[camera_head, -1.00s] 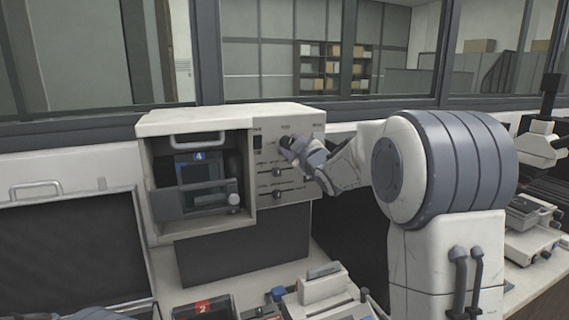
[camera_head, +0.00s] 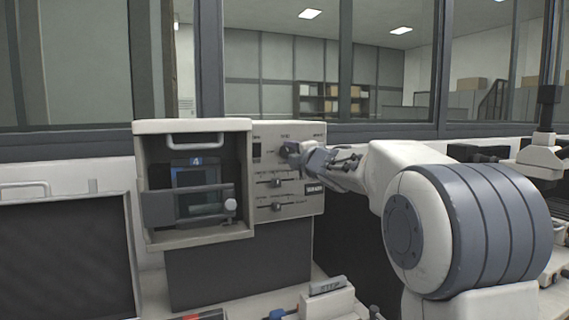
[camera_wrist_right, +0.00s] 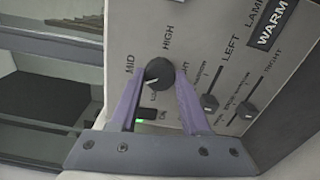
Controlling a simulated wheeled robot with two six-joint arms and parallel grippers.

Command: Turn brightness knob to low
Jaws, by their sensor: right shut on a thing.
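The brightness knob (camera_wrist_right: 158,73) is a round black knob on the pale control panel in the right wrist view. MID is printed to its left and HIGH above it. A small white mark shows on its lower left edge. My right gripper (camera_wrist_right: 157,78) is shut on the knob, one purple finger on each side. In the head view the right gripper (camera_head: 293,151) is at the upper part of the panel and mostly hides the knob. My left gripper is not in view.
The press housing (camera_head: 192,126) has an open bay with a small screen (camera_head: 196,190). Slider controls (camera_head: 276,183) sit below the knob. A WARM label (camera_wrist_right: 278,25) and a lit green indicator (camera_wrist_right: 141,121) show in the wrist view. A dark panel (camera_head: 65,255) stands at left.

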